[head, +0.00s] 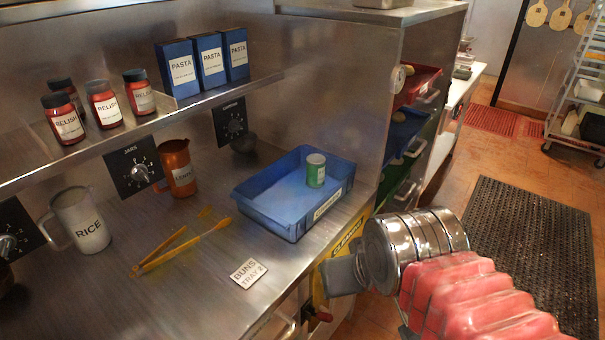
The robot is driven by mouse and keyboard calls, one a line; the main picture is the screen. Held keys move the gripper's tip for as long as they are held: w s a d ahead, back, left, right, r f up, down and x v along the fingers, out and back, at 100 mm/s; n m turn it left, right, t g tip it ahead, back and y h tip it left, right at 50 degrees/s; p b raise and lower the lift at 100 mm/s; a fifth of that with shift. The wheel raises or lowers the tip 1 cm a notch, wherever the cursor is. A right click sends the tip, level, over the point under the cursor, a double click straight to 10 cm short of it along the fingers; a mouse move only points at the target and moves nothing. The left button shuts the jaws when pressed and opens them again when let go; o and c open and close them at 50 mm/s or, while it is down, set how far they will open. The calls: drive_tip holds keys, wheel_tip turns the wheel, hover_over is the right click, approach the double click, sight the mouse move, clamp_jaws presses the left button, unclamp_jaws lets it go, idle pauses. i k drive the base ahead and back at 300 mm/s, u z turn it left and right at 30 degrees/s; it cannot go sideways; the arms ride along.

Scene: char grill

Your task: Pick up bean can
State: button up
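A small green can with a pale label and metal top (316,170), likely the bean can, stands upright inside a blue tray (262,218) near its back right corner. Its label is too small to read. The tray sits on the steel counter close to the counter's right edge. My arm comes in from the lower right, and its grey end, my gripper (342,276), is in front of and below the tray, apart from the can. The fingers cannot be made out, so whether it is open or shut does not show.
Yellow tongs (182,245), a "BUNS TRAY 2" card (249,273), a white RICE jug (80,218) and an orange-brown jug (178,168) are on the steel counter (150,300). A shelf above holds RELISH jars (103,104) and blue PASTA boxes (178,70).

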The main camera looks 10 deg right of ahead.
sight(316, 164)
drive_tip(key=u, duration=4.35)
drive_tip(key=k, duration=1.05)
drive_tip(key=u, duration=0.1)
